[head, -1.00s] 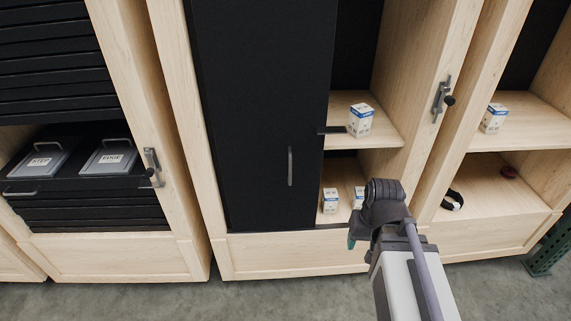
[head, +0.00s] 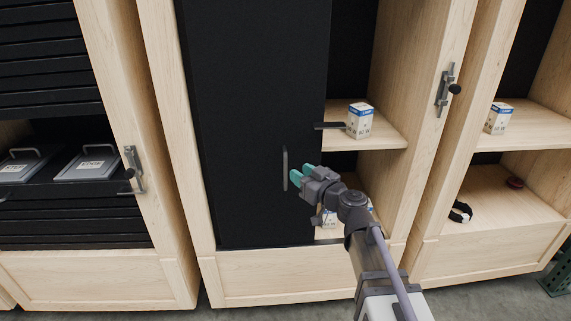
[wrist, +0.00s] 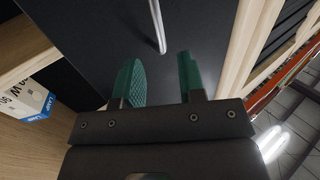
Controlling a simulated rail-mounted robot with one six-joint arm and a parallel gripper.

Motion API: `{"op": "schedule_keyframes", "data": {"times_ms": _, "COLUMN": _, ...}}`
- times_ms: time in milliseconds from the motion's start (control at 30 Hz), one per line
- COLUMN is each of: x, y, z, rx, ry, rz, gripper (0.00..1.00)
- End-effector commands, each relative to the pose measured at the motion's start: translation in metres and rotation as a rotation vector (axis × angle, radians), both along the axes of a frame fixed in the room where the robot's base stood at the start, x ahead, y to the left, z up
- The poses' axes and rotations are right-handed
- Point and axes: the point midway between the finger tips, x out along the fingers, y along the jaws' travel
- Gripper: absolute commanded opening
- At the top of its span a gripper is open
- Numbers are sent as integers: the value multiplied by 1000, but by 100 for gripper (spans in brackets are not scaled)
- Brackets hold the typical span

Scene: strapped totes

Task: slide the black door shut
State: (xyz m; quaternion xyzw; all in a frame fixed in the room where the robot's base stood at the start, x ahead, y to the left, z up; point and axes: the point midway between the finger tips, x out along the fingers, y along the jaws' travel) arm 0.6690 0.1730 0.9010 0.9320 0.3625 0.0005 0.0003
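The black door (head: 250,90) covers the left part of the middle wooden cabinet, and the right part of the cabinet stands open. A grey vertical bar handle (head: 285,168) is on the door near its right edge. My gripper (head: 300,178) is just right of the handle with its green fingers pointing at it. In the wrist view my gripper (wrist: 160,80) is open and empty. The handle (wrist: 158,28) shows beyond the fingertips, roughly in line with the gap between them. I cannot tell whether anything touches.
A small white and blue box (head: 360,121) stands on the open middle shelf. A dark bar (head: 330,125) sticks out beside the door's right edge. A latch (head: 445,90) is on the cabinet's right post. Boxes on the lower shelf are partly hidden by my arm.

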Motion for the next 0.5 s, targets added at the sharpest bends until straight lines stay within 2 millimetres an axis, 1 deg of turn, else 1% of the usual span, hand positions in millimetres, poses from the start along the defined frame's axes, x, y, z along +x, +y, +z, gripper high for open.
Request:
{"op": "schedule_keyframes", "data": {"times_ms": 33, "x": 13, "y": 9, "z": 0, "rx": 0, "ry": 0, "rz": 1, "gripper": 36}}
{"op": "schedule_keyframes", "data": {"times_ms": 133, "x": 31, "y": 26, "z": 0, "rx": 0, "ry": 0, "rz": 1, "gripper": 36}}
{"op": "schedule_keyframes", "data": {"times_ms": 233, "x": 45, "y": 40, "z": 0, "rx": 1, "ry": 1, "rz": 2, "gripper": 36}}
{"op": "schedule_keyframes", "data": {"times_ms": 333, "x": 53, "y": 47, "z": 0, "rx": 0, "ry": 1, "rz": 0, "gripper": 36}}
{"op": "schedule_keyframes", "data": {"times_ms": 500, "x": 56, "y": 51, "z": 0, "rx": 0, "ry": 1, "rz": 0, "gripper": 36}}
